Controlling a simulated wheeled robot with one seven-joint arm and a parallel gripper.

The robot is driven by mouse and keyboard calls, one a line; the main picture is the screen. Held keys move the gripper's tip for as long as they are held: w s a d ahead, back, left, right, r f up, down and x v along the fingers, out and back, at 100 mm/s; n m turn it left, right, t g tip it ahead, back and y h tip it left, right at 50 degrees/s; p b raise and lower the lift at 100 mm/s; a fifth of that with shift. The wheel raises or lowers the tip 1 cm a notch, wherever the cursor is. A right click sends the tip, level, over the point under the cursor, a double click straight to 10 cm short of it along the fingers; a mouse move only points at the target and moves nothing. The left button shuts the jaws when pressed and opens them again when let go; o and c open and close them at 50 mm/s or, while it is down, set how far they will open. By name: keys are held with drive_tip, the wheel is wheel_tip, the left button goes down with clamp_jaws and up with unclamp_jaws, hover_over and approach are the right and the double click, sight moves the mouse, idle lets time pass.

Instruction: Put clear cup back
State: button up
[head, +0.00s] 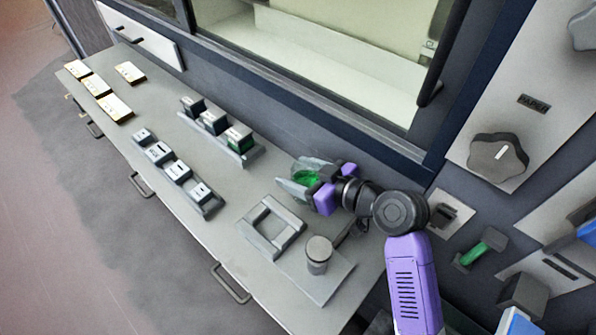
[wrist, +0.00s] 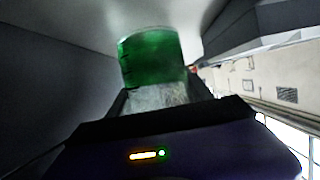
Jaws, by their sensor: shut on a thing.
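My gripper (head: 299,180) is shut on a clear cup with green in it (head: 306,178), above the back part of the grey bench. In the wrist view the cup (wrist: 151,58) shows as a green, see-through cylinder with dark marks on its side, between the fingers. Its lower part is hidden by the gripper. I cannot tell whether the green is a liquid or the cup's tint. An empty-looking square grey frame (head: 254,239) lies on the bench in front of my gripper.
A grey cylinder (head: 318,255) stands on a plate at the bench's right end. A rack of white-topped blocks (head: 178,171) and several yellow-edged cards (head: 115,107) lie further left. The window wall (head: 290,95) rises behind.

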drive_tip(key=shift+f, duration=0.2)
drive_tip(key=o, duration=1.7)
drive_tip(key=shift+r, duration=0.1)
drive_tip(key=shift+r, duration=0.15)
drive_tip(key=shift+s+d, duration=0.2)
drive_tip(key=shift+d, duration=0.05)
drive_tip(key=b+v, duration=0.1)
drive_tip(key=v, duration=1)
drive_tip(key=shift+s+d+r, duration=0.1)
drive_tip(key=shift+r, duration=0.1)
